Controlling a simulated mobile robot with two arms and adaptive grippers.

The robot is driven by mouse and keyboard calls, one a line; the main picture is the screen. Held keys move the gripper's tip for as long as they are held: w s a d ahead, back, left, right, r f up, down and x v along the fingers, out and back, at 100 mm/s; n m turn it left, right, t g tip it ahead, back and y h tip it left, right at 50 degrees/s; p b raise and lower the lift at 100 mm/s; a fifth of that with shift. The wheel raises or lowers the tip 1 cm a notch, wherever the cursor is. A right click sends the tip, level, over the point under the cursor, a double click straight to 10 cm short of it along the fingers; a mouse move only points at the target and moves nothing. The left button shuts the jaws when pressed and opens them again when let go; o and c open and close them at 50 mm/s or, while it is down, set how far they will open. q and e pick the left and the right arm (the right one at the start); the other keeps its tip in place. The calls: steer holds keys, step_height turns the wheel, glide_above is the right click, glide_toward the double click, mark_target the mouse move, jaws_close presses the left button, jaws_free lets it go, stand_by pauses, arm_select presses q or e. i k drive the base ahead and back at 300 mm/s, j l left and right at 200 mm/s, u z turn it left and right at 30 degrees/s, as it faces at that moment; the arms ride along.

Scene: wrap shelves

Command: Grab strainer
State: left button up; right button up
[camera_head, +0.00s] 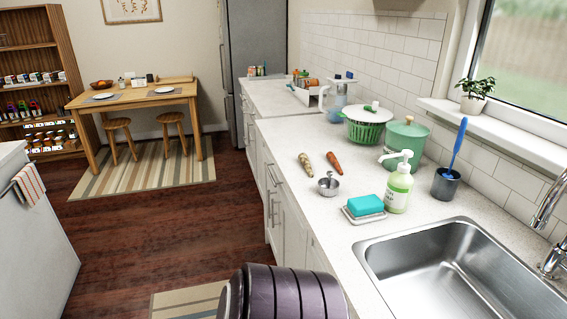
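A green slotted basket (364,133) with a white top stands on the counter near the tiled wall, and it looks like the strainer. A green lidded pot (404,145) stands directly to its right and partly overlaps it in the picture. A small metal cup with a handle (328,186) lies nearer, close to the counter's front edge; it is too small to tell whether it has holes. Neither of my grippers shows in the head view.
A carrot (334,162) and a parsnip-like root (305,163) lie before the basket. A soap bottle (398,188), a blue sponge on a dish (366,207) and a brush holder (445,184) stand nearer the sink (455,275). The wooden floor (190,220) left of the counter is mostly clear.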

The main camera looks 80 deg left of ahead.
mark_target(328, 187)
steer(key=u, duration=2.4)
steer(key=z, duration=1.4)
steer(key=j+z, duration=0.75)
steer(key=k+j+z, duration=0.15)
steer(key=j+z, duration=0.25)
steer(key=k+j+z, duration=0.15)
steer(key=j+z, duration=0.2)
steer(key=k+j+z, duration=0.2)
steer(key=j+z, duration=0.2)
steer(key=j, duration=0.1)
